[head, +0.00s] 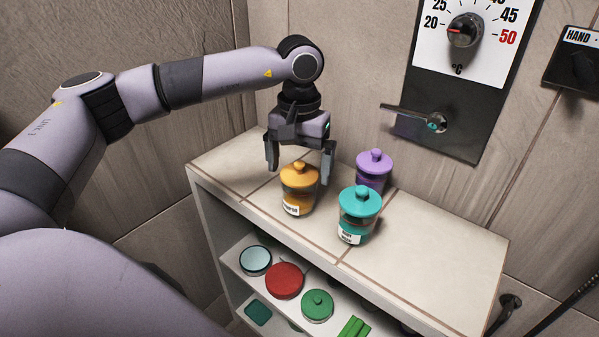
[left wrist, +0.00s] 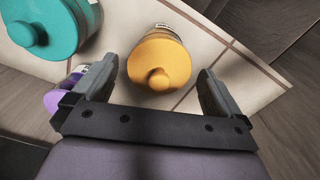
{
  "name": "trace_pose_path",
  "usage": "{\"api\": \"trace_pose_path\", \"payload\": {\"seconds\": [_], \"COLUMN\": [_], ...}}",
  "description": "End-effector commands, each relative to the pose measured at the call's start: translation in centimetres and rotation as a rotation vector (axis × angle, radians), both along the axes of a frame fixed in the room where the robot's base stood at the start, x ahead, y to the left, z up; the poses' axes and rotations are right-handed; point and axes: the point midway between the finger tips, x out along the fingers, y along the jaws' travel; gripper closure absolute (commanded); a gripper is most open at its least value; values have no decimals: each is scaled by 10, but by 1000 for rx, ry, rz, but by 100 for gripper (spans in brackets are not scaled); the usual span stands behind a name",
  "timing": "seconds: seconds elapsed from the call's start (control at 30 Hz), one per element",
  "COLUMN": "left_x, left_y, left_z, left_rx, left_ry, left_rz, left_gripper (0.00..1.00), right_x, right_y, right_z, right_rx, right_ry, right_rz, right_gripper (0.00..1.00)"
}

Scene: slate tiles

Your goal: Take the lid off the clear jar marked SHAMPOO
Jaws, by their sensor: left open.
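A clear jar with an orange lid (head: 299,175) stands upright on the tiled shelf top. Its white label (head: 291,208) is small and looks like SHAMPOO, but I cannot read it surely. The lid is on the jar and has a round knob. My left gripper (head: 299,168) is open above it and points down, with one finger to each side of the lid. In the left wrist view the orange lid (left wrist: 158,62) lies ahead, between the lines of the two fingers and just beyond the tips. No contact shows. My right gripper is not in view.
A teal-lidded jar (head: 359,201) and a purple-lidded jar (head: 374,167) stand close on the right. The shelf below holds a red lid (head: 284,280), a green lid (head: 317,305) and other items. A lever (head: 418,117) juts from the wall. The right end of the top (head: 450,255) is clear.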

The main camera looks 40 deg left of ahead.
Motion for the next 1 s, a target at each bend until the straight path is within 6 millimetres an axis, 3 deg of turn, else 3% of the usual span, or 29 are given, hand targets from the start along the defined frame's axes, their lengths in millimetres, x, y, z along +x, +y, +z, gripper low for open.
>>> {"api": "trace_pose_path", "payload": {"seconds": [0.07,0.1,0.23,0.27,0.73,0.87,1.0], "left_x": [0,0,0,0,1,1,1], "left_y": [0,0,0,0,-1,-1,-1], "left_z": [0,0,0,0,6,20,48], "left_rx": [0,0,-1,-1,-2,-2,-2], "left_ry": [0,0,0,0,-1,-3,-6], "left_rz": [0,0,0,0,0,0,-1], "left_gripper": [0,6,49,52,53,53,53], "right_x": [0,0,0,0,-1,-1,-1], "right_y": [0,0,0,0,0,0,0], "right_z": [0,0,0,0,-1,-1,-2], "right_rx": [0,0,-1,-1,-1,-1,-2], "right_ry": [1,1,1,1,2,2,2], "right_rz": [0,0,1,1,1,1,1], "right_gripper": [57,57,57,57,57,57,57]}}
